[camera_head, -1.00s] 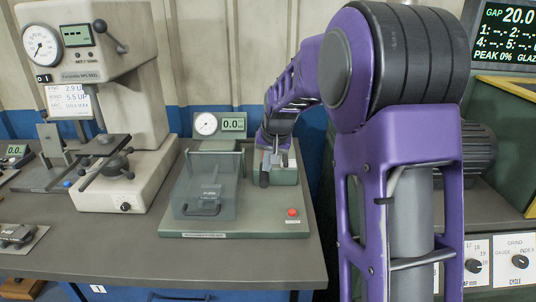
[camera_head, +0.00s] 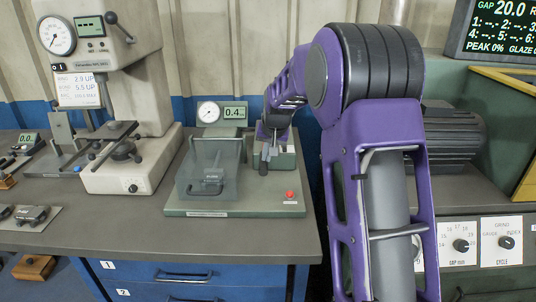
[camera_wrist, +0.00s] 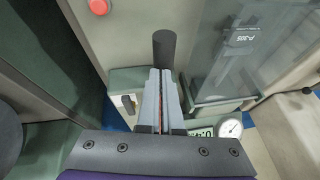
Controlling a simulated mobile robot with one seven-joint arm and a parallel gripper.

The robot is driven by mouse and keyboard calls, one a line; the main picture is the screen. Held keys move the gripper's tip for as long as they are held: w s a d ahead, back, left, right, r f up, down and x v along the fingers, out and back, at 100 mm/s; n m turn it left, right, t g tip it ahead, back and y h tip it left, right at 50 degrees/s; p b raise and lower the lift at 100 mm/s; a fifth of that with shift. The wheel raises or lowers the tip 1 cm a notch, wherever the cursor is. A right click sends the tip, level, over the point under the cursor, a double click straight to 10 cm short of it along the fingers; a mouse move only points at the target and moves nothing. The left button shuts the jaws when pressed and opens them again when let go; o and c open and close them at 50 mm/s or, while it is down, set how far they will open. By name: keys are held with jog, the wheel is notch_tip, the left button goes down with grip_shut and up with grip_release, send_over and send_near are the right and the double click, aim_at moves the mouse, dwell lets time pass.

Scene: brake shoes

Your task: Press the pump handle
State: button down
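The pump handle shows as a black cylindrical grip (camera_wrist: 164,48) just beyond my fingertips in the wrist view. In the head view the grip (camera_head: 263,167) stands at the right of the green pressure fixture, by the small green pump block (camera_head: 284,160). My gripper (camera_wrist: 161,72) has its two grey fingers side by side with only a thin gap, and nothing shows held between them. The fingertips overlap the near end of the grip; I cannot tell whether they touch it. In the head view my gripper (camera_head: 272,141) is over the pump, partly hidden by the wrist.
Left of the pump is a clear-walled chamber (camera_head: 190,180) with a brake shoe inside. A gauge (camera_head: 208,112) and a display (camera_head: 234,113) reading about 0.4 stand behind. A red button (camera_head: 289,194) is at the base's front right. A tall press (camera_head: 150,110) stands left.

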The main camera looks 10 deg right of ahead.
jog(key=s+f+p+v, duration=0.1)
jog(key=s+p+v, duration=0.1)
jog(key=v, duration=1.1)
jog(key=shift+p, duration=0.75)
jog(key=shift+w, duration=0.1)
dwell(1.1)
